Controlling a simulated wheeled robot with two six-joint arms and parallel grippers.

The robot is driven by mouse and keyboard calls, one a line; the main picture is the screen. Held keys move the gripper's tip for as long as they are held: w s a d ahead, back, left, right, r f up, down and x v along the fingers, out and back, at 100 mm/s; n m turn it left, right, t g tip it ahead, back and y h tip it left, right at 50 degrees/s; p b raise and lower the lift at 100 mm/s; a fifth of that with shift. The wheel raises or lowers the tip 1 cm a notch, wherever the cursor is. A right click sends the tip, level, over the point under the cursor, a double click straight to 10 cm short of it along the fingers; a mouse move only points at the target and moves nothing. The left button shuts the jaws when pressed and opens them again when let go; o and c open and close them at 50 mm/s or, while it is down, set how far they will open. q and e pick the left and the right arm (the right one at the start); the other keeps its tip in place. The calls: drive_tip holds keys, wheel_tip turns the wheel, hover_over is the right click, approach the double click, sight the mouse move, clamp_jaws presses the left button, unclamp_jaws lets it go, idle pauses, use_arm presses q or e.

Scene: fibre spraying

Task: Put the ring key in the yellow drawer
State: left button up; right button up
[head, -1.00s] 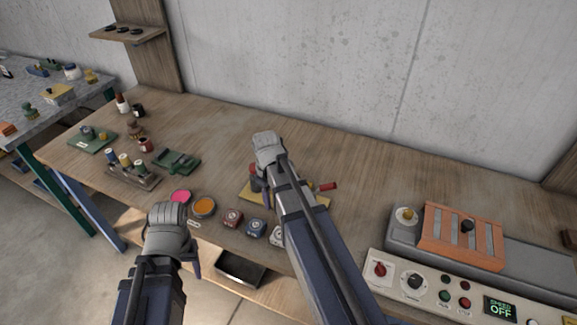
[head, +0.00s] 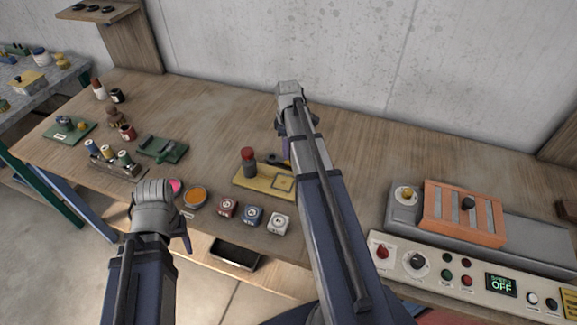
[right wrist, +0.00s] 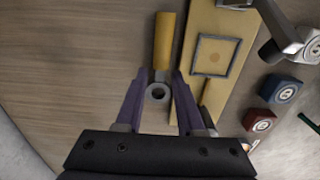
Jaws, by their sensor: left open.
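My right gripper (right wrist: 159,78) has its purple fingers closed in on both sides of a grey ring end, which I take for the ring key (right wrist: 157,92). A yellow cylindrical part (right wrist: 165,40) shows just past the fingertips, in line with it. In the head view the right gripper (head: 286,150) is over the back of the table, behind the yellow board, and its arm hides part of that area. My left gripper (head: 186,228) is open and empty near the front edge. I cannot make out a yellow drawer; a dark open tray (head: 235,253) sits below the tabletop.
The yellow board (head: 262,190) carries a red-topped dark cylinder (head: 249,160). Red (head: 227,208), blue (head: 253,215) and white (head: 279,223) blocks stand in front. An orange-covered machine (head: 462,215) and its control panel are at right.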

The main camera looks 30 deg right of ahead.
sight(287, 162)
drive_tip(key=shift+s+f+b, duration=0.2)
drive_tip(key=shift+f+b, duration=2.45)
drive_tip(key=shift+r, duration=0.1)
clamp_jaws()
